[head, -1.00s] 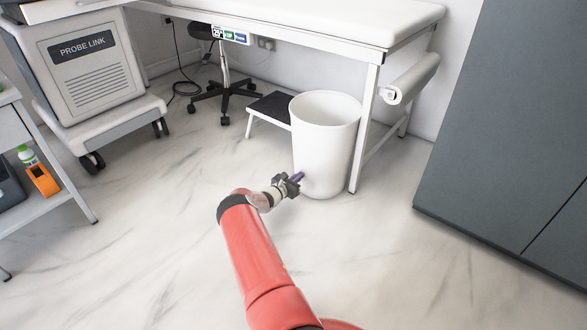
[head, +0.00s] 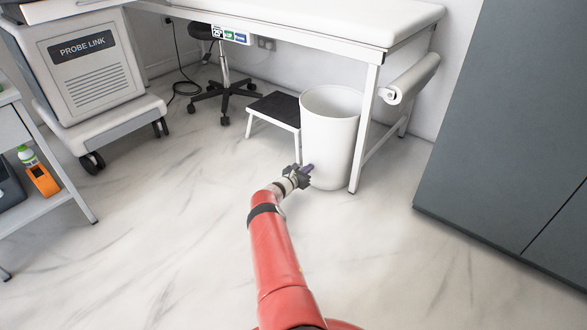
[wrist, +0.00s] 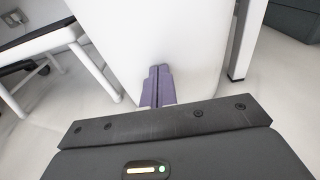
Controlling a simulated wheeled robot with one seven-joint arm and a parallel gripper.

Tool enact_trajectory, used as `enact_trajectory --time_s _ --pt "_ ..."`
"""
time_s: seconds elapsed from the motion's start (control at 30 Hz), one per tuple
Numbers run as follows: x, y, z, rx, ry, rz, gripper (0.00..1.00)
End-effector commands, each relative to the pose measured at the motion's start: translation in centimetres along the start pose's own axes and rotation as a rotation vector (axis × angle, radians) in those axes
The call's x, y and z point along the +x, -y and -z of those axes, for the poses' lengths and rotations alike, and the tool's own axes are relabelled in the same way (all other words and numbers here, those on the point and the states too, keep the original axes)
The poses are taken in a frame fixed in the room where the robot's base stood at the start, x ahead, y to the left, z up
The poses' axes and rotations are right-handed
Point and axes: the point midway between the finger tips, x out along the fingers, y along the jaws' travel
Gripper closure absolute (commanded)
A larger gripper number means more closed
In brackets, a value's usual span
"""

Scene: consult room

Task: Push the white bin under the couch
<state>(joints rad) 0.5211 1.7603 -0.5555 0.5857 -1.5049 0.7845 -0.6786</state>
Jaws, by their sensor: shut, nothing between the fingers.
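The white bin (head: 330,140) stands upright on the floor at the front edge of the couch (head: 300,22), just left of its front right leg. Part of the bin appears to be beneath the couch top. My gripper (head: 309,168) is shut and empty, low at the bin's front left side. In the wrist view the closed purple fingers (wrist: 158,86) point at the bin's white wall (wrist: 165,35) and appear to touch it. The exact contact is hard to tell.
A step stool (head: 274,108) stands close to the bin's left. The couch leg (head: 364,130) is close on its right. A wheeled stool (head: 225,90) and a machine cart (head: 95,70) are further left. A grey cabinet (head: 510,130) is at right. The front floor is clear.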

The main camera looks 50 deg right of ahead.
Motion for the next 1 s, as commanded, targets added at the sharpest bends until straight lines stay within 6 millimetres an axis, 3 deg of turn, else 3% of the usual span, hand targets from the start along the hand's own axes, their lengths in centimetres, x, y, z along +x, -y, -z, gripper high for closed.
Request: enact_trajectory --time_s 0.37,1.0 --pt "-0.1 0.1 -0.1 -0.001 -0.001 0.001 1.00" --pt "-5.7 0.0 0.4 -0.002 -0.001 -0.001 1.00"
